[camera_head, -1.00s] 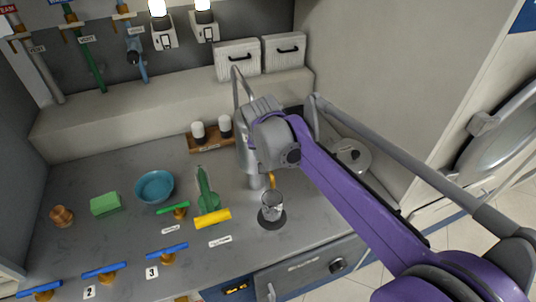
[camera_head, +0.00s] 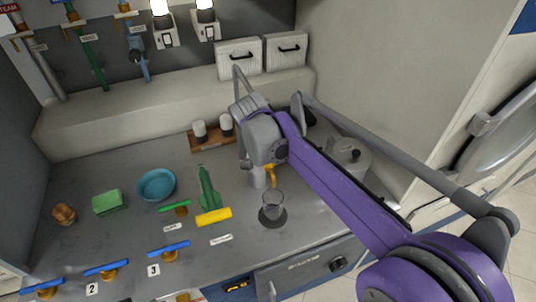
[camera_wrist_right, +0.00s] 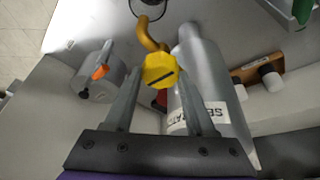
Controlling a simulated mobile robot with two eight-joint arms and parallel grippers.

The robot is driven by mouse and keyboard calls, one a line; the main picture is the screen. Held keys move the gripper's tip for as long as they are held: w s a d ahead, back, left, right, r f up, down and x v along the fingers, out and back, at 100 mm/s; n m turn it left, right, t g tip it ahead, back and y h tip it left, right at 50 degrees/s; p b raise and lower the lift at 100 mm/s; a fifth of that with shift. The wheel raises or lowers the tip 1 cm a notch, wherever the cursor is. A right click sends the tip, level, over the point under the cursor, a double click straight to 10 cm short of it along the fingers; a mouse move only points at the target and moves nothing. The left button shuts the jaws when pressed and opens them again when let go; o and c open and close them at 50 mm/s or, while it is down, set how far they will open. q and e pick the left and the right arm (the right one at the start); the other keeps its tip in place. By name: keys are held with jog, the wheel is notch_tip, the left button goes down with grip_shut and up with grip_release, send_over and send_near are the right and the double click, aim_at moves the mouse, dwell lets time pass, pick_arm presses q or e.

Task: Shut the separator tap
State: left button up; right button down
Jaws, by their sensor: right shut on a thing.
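The separator is a grey cylinder with a white label in the right wrist view (camera_wrist_right: 205,80). In the head view my right wrist mostly hides it. Its yellow tap knob (camera_wrist_right: 158,70) has a dark slot and sits between the fingertips of my right gripper (camera_wrist_right: 160,88), which is shut on it. A curved yellow spout (camera_head: 272,177) comes out beside the knob, above a clear glass (camera_head: 273,204) on a dark round pad. My left gripper is not in view.
A green bottle (camera_head: 208,190) and yellow cylinder (camera_head: 213,217) are left of the glass. A blue bowl (camera_head: 156,185) and green sponge (camera_head: 107,201) are further left. A lidded grey pot (camera_head: 348,158) stands right, behind my arm. Blue-handled valves line the front.

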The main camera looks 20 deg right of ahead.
jog(key=shift+f, duration=0.1)
jog(key=shift+c, duration=1.1)
grip_release()
jog(key=v, duration=1.1)
jog(key=shift+p, duration=0.3)
jog(key=shift+f, duration=0.1)
jog(key=s+a+f+n+t+y, duration=0.2)
jog(key=s+f+n, duration=0.7)
jog(key=s+f, duration=0.9)
jog(key=shift+s+a+f+n+t+y, duration=0.35)
jog(key=shift+s+y, duration=0.35)
jog(key=shift+s, duration=0.25)
